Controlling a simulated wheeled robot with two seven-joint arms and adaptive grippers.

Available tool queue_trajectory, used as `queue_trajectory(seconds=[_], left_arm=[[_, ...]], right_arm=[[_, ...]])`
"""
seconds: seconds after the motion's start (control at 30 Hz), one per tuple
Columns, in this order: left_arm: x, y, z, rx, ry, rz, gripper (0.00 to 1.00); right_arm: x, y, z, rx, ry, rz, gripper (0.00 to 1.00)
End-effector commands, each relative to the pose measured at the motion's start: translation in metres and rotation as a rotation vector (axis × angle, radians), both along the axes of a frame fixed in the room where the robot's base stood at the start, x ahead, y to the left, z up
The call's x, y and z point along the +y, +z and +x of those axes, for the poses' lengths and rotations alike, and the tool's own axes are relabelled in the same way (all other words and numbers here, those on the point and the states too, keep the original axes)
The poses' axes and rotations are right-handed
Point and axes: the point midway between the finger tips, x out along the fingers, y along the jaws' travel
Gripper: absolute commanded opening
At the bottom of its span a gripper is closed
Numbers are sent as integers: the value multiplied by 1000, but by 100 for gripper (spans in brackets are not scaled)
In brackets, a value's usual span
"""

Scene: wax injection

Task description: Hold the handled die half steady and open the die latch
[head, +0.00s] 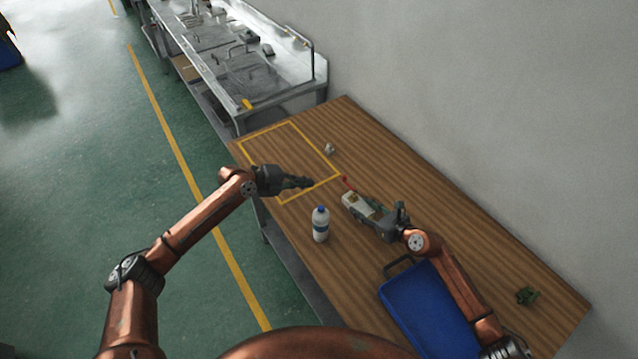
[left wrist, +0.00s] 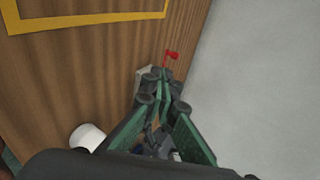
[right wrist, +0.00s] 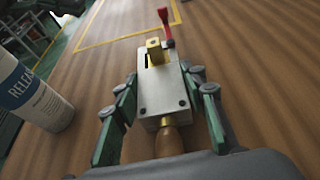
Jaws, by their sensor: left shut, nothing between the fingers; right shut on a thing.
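The die (head: 354,200) is a pale metal block on the wooden table. In the right wrist view the die (right wrist: 163,99) shows a brass piece at its far end and a wooden handle (right wrist: 169,141) at its near end. The red latch lever (right wrist: 166,26) stands up at the far end; it also shows in the left wrist view (left wrist: 171,56). My right gripper (right wrist: 163,85) is shut on the die, a finger at each side. My left gripper (head: 309,183) is shut and empty, left of the latch, apart from it in the head view.
A white release bottle (head: 320,224) stands left of the die. A blue tray (head: 392,291) lies at the near right. A small grey object (head: 329,149) sits by the yellow outline (head: 291,122).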

Motion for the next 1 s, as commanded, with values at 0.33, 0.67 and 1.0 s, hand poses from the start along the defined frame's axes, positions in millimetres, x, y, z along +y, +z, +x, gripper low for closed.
queue_trajectory(seconds=[0.33,0.67,1.0], left_arm=[[14,9,-7,-1,0,-1,0],[14,9,-7,-1,0,-1,0],[13,9,-7,-1,0,-1,0]], right_arm=[[0,3,1,-4,-1,3,0],[0,2,1,-2,-1,2,52],[0,1,0,-1,-1,0,59]])
